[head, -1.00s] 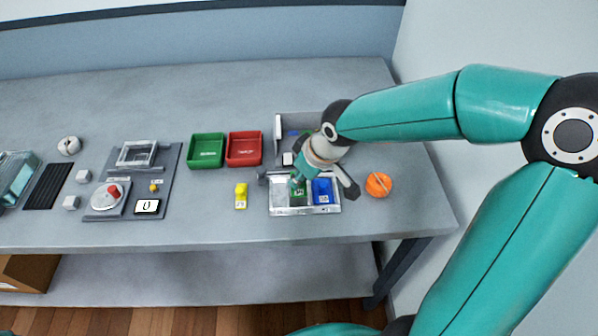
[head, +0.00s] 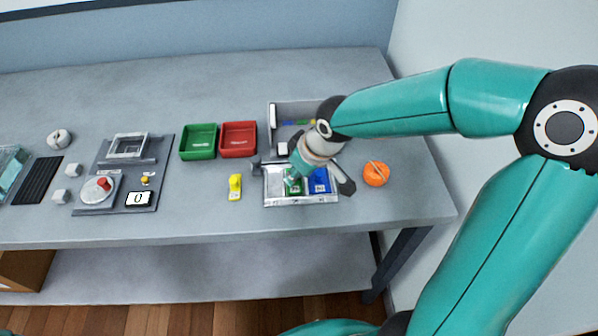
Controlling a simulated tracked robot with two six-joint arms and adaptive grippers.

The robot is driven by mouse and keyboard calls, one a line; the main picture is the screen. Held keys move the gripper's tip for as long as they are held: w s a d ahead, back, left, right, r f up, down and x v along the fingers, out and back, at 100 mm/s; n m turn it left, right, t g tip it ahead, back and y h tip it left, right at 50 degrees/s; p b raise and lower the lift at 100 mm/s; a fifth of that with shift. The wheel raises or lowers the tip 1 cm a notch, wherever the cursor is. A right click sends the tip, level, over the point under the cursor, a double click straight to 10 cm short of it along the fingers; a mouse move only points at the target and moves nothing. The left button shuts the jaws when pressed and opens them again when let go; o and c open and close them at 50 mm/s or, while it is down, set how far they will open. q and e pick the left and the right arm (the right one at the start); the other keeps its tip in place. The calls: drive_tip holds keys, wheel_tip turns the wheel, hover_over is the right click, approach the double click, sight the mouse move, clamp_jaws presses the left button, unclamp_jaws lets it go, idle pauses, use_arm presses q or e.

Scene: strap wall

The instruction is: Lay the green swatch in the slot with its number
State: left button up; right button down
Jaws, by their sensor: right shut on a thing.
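The green swatch (head: 293,187) is at the middle slot of the pale metal tray (head: 272,202), under my right gripper (head: 292,174). The right gripper points down over the tray and is shut on the green swatch. I cannot tell whether the swatch touches the slot floor. A blue swatch (head: 320,185) lies in the slot to its right. The slot to its left looks empty. A yellow swatch (head: 235,185) lies on the table left of the tray. Slot numbers are too small to read, and the gripper hides part of the tray. My left gripper is out of view.
An open grey box (head: 273,117) stands behind the tray, partly behind my right arm. An orange round thing (head: 376,174) is to the right. Green (head: 198,142) and red (head: 238,140) bins stand left. A device with a small display (head: 139,198) is farther left.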

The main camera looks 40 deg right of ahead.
drive_tip(key=shift+f+b, duration=0.15)
drive_tip(key=shift+b, duration=0.15)
idle(0.5)
drive_tip(key=c, duration=0.6)
unclamp_jaws()
drive_tip(key=shift+w, duration=0.1)
wheel_tip(320, 180, up, 6)
drive_tip(key=p, duration=0.4)
drive_tip(key=shift+p, duration=0.35)
drive_tip(key=shift+c, duration=0.2)
